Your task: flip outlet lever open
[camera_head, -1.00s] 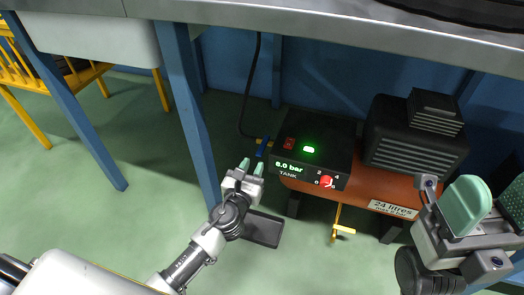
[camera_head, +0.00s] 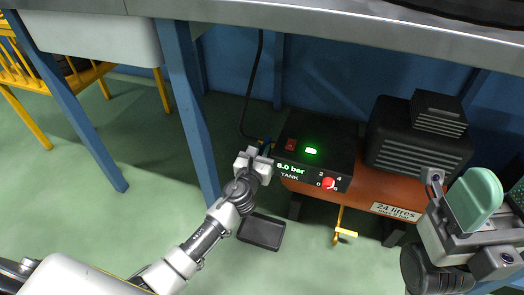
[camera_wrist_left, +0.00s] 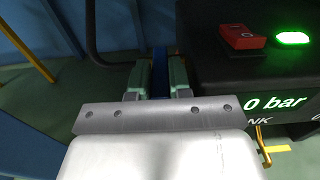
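The outlet lever (camera_wrist_left: 160,61) is a narrow blue strip at the left side of the black compressor control box (camera_head: 318,142). In the wrist view it shows between and just beyond the greenish finger pads of my left gripper (camera_wrist_left: 161,77). My left gripper (camera_head: 262,150) is at the box's left edge and covers most of the lever in the head view. Its fingers stand apart with the lever in line with the gap; contact cannot be made out. My right gripper (camera_head: 497,203) is open and empty at the right, in front of the tank.
The orange tank (camera_head: 370,189) carries a black motor (camera_head: 418,140). A red pressure knob (camera_head: 328,184) and red switch (camera_head: 290,144) are on the box. A yellow valve handle (camera_head: 346,232) hangs below. A blue table leg (camera_head: 188,110) stands left; a dark tray (camera_head: 262,231) lies on the floor.

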